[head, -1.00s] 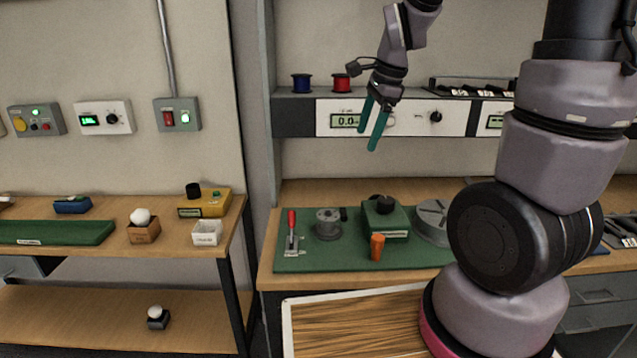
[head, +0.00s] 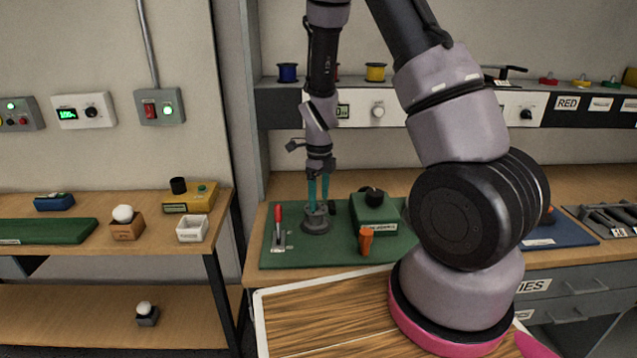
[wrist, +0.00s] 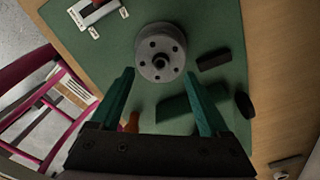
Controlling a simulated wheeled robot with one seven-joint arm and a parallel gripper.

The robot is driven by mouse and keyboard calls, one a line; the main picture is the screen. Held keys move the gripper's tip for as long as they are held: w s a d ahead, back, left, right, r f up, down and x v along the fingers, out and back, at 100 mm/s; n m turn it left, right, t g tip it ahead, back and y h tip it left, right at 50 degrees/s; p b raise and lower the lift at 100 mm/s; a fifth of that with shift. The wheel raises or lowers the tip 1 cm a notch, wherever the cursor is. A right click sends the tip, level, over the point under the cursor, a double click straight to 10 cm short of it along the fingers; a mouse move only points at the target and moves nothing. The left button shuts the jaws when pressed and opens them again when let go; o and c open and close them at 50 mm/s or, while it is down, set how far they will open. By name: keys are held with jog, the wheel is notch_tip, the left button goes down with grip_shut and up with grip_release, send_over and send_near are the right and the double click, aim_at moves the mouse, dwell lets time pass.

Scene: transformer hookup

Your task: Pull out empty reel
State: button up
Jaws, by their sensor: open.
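The grey reel (head: 317,219) stands on the green mat (head: 345,258) on the bench. In the wrist view the reel (wrist: 160,42) is a bare grey disc with a ring of holes and a dark central spindle; no wire shows on it. My gripper (head: 318,204) points down just over the reel in the head view, its teal fingers apart. In the wrist view my gripper (wrist: 159,74) is open and empty, and the reel lies beyond the fingertips, near the middle. Whether the fingers touch it I cannot tell.
A red-handled lever (head: 278,228) stands left of the reel. A green box with a black knob (head: 373,212) and an orange object (head: 366,240) are to its right. Blue (head: 287,73) and yellow (head: 375,72) spools sit on the shelf above.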

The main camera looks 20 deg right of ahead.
notch_tip(320, 180, down, 5)
jog(key=shift+f, duration=0.1)
dwell(0.3)
jog(key=c, duration=1.2)
jog(key=shift+r, duration=0.2)
notch_tip(320, 180, up, 8)
dwell(2.3)
notch_tip(320, 180, up, 5)
send_over(319, 225)
jog(key=w, duration=0.1)
jog(key=shift+d+f, duration=0.15)
dwell(0.4)
